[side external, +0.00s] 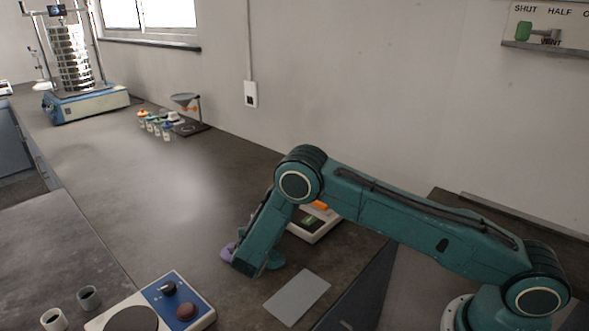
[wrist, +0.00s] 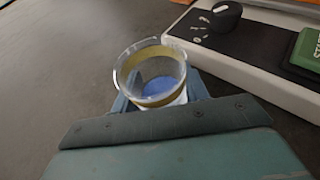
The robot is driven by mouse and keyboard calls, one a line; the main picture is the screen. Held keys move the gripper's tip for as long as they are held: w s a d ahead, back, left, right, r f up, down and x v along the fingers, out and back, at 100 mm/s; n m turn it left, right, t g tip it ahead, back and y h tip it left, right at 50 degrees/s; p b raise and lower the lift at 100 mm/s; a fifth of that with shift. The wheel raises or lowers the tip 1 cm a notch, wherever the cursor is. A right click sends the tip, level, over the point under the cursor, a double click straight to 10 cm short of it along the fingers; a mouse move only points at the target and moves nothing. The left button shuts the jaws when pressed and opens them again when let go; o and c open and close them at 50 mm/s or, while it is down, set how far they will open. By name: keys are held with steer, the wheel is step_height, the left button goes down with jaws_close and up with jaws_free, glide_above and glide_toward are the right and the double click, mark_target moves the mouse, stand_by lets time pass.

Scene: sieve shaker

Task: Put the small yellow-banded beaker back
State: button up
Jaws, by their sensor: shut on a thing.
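The small yellow-banded beaker (wrist: 150,62) is clear glass with a yellow band under its rim and another lower down. It stands roughly upright in the wrist view, with blue showing at its bottom; I cannot tell whether that is contents or something beneath. My gripper (wrist: 155,98) is shut on the beaker, its blue-grey jaws on either side. In the side external view my gripper (side external: 252,258) is low over the bench, and the arm hides most of the beaker. Whether the beaker touches the bench is unclear.
A white device with a black knob (wrist: 218,16) and green START button (wrist: 308,48) is close beside the beaker. A grey plate (side external: 297,297) lies in front. A blue-and-white device (side external: 160,300) and two cups (side external: 88,297) are front left. The sieve shaker (side external: 88,103) stands far left.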

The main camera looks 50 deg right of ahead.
steer(key=o, duration=0.7)
steer(key=shift+f, duration=0.15)
steer(key=shift+o, duration=0.2)
steer(key=shift+r, duration=0.25)
steer(key=v, duration=1.2)
